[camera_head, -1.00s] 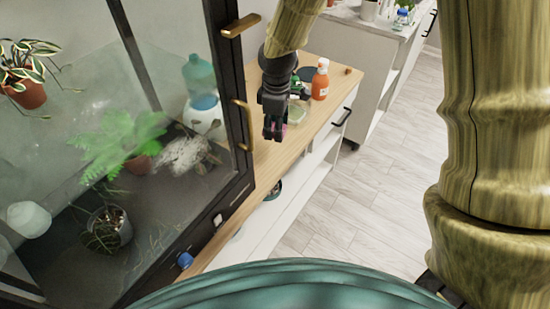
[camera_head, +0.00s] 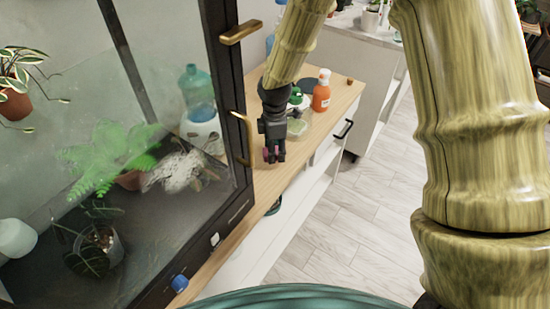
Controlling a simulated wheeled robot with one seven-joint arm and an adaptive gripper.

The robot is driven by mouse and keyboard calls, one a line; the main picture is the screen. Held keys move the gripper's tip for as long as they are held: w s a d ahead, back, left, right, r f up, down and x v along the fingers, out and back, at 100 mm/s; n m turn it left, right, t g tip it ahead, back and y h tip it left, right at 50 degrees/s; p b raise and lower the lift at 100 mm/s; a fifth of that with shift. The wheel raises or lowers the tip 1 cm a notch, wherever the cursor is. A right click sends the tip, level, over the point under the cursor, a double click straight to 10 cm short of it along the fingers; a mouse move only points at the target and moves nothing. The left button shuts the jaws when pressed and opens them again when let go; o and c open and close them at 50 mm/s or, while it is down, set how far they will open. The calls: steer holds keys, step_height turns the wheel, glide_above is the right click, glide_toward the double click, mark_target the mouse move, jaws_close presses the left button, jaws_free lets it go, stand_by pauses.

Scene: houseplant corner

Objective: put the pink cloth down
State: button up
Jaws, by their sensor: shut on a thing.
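My gripper (camera_head: 273,156) is at the end of my arm, over the front part of the wooden counter top, beside the glass cabinet's open-side frame. It points down. A small bit of the pink cloth (camera_head: 267,154) shows at its fingertips; the rest is hidden by the fingers. The gripper is shut on the cloth. I cannot tell whether the cloth touches the counter top.
The wooden counter (camera_head: 330,100) holds an orange bottle (camera_head: 321,92) and a pale green-lidded container (camera_head: 297,127) just behind my gripper. The dark-framed glass cabinet (camera_head: 222,90) with brass handles stands close on the left. Tiled floor (camera_head: 360,225) is clear at right.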

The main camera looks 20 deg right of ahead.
steer(key=shift+s+f, duration=0.25)
steer(key=shift+s, duration=0.25)
steer(key=f, duration=0.3)
steer(key=shift+w+f, duration=0.15)
steer(key=shift+w, duration=0.2)
steer(key=shift+s, duration=0.2)
steer(key=shift+w, duration=0.1)
steer(key=o, duration=1.1)
steer(key=shift+c, duration=0.2)
step_height(320, 180, up, 12)
steer(key=shift+r, duration=0.1)
